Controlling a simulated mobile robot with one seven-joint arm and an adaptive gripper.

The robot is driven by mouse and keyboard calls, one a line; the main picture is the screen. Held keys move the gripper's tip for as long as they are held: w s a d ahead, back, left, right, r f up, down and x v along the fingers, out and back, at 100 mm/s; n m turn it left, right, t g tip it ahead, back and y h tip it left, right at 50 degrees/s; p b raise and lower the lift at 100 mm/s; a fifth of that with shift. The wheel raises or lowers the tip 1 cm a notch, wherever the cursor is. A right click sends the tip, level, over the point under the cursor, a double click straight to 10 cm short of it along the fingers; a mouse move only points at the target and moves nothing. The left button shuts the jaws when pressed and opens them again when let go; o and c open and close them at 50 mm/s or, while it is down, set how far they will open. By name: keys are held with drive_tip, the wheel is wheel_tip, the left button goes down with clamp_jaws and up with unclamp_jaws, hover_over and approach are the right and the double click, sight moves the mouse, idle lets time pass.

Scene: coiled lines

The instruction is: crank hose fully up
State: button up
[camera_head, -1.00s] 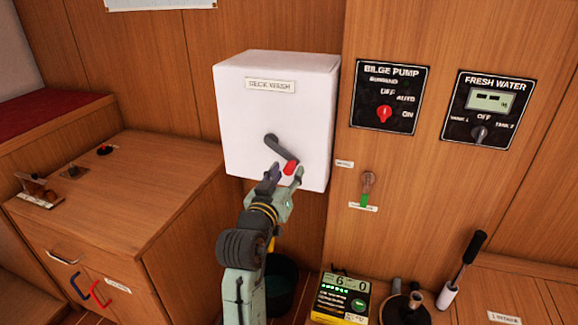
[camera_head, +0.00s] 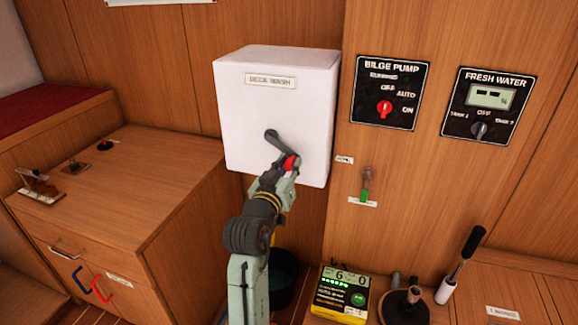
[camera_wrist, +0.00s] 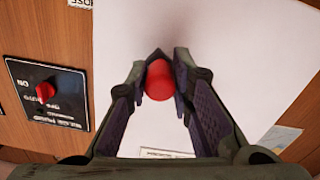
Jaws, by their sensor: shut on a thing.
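The white box labelled "DECK WASH" (camera_head: 262,110) is fixed to the wooden wall in the head view. A dark crank arm (camera_head: 274,140) comes out of its front and points down and to the right. The red crank knob (camera_head: 291,163) is at the arm's end. My gripper (camera_head: 286,168) is at the knob, with its fingers shut on it. In the wrist view the red knob (camera_wrist: 159,80) sits between the two finger pads, and the white box face (camera_wrist: 240,60) fills the background. The hose itself does not show.
A bilge pump panel (camera_head: 390,92) and a fresh water panel (camera_head: 487,108) are on the wall to the right. A green-handled valve (camera_head: 365,193) is below them. A dark bucket (camera_head: 283,285) and a yellow device (camera_head: 340,293) stand below. A wooden cabinet (camera_head: 120,185) is at left.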

clamp_jaws()
drive_tip(key=shift+f, duration=0.1)
